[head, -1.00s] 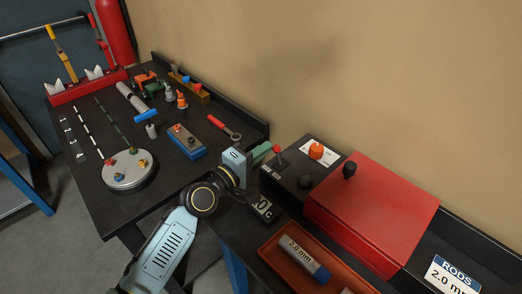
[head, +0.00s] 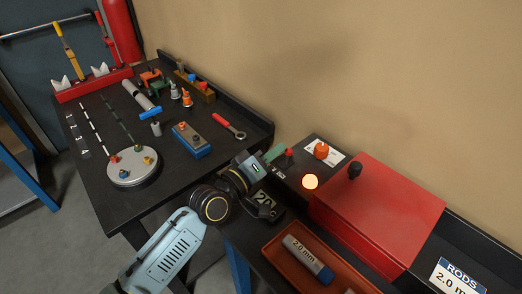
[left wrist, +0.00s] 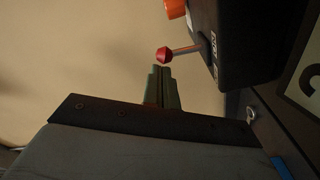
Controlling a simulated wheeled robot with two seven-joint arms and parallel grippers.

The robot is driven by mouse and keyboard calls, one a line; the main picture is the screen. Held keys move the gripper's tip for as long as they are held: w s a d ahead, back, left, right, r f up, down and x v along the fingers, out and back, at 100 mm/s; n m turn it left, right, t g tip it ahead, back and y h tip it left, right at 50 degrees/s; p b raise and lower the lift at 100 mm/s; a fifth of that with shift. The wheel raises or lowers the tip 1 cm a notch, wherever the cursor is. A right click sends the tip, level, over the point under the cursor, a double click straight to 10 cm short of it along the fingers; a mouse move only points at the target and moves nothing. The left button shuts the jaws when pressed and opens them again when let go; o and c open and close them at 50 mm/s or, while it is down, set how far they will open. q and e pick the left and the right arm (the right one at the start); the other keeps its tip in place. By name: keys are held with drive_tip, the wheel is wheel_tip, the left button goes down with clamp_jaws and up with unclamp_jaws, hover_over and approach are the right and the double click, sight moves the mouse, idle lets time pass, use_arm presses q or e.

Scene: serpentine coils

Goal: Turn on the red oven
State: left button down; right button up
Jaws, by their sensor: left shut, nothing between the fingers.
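The red oven (head: 385,205) is a box with a black knob (head: 355,170) on its lid. Beside it is a black control box (head: 291,177) with an orange dial (head: 321,151), a lit, glowing lamp (head: 310,181) and a red-tipped toggle lever (head: 289,152). In the left wrist view the lever's red tip (left wrist: 162,55) sits on a metal stem from the black box. My left gripper (head: 275,152) is shut and empty, its green fingers beside the lever. In the left wrist view its fingertips (left wrist: 162,70) are just below the red tip; contact is unclear. My right gripper is out of view.
An orange tray (head: 272,250) holding a 2.0 mm tube is in front of the oven. A display reading 20 (head: 265,204) is partly behind my left arm. The left bench (head: 185,172) holds a round plate, a blue box and tools. The wall is close behind.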

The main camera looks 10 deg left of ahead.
use_arm(q)
drive_tip(key=shift+s+d+m, duration=0.25)
drive_tip(key=shift+d+m, duration=0.1)
drive_tip(key=shift+m, duration=0.45)
drive_tip(key=s+a+r+p, duration=0.1)
drive_tip(key=s+a+r, duration=0.1)
drive_tip(key=s+a, duration=0.5)
drive_tip(key=shift+s+a+r, duration=0.15)
drive_tip(key=shift+s+a, duration=0.15)
drive_tip(key=shift+a, duration=0.45)
